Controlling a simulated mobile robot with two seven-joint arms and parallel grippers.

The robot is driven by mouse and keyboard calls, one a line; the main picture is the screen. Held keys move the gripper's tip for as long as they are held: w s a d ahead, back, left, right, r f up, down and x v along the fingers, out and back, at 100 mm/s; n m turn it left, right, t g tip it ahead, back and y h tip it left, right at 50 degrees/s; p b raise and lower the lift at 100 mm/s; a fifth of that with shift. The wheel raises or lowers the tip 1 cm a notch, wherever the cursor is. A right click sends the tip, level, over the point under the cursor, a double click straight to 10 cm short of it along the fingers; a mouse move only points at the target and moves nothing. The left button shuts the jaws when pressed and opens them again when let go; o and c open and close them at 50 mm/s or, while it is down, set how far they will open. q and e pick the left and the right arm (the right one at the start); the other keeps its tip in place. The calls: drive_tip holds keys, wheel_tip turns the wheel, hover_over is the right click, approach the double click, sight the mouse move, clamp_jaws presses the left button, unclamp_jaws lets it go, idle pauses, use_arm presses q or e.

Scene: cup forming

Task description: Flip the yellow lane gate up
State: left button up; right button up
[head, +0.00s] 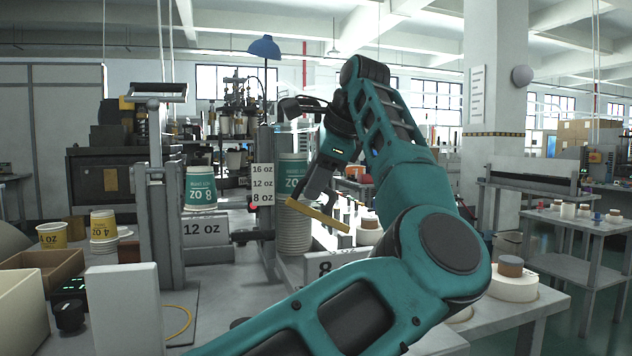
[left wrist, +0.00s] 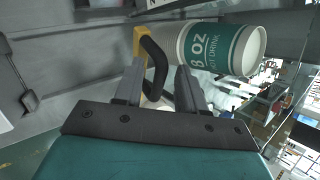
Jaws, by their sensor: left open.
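The yellow lane gate (head: 322,216) is a flat yellow bar in the middle of the head view, lying close to level in front of a tall stack of cups. In the left wrist view the yellow piece (left wrist: 140,44) carries a black loop handle (left wrist: 157,66). My left gripper (head: 313,192) reaches down to the gate from above. In the left wrist view my left gripper (left wrist: 160,72) is open, with the handle showing between its fingers. I cannot tell whether a finger touches it. My right gripper is not in view.
A stack of teal and white cups (head: 293,172) stands right behind the gate; a large 8 oz cup (left wrist: 222,50) is close to the fingers. A size sign (head: 262,184) stands left of the stack. Yellow cups (head: 103,224) and an open box (head: 42,268) are at the left.

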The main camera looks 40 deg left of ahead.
use_arm(q)
clamp_jaws()
idle(0.3)
drive_tip(key=shift+r, duration=0.1)
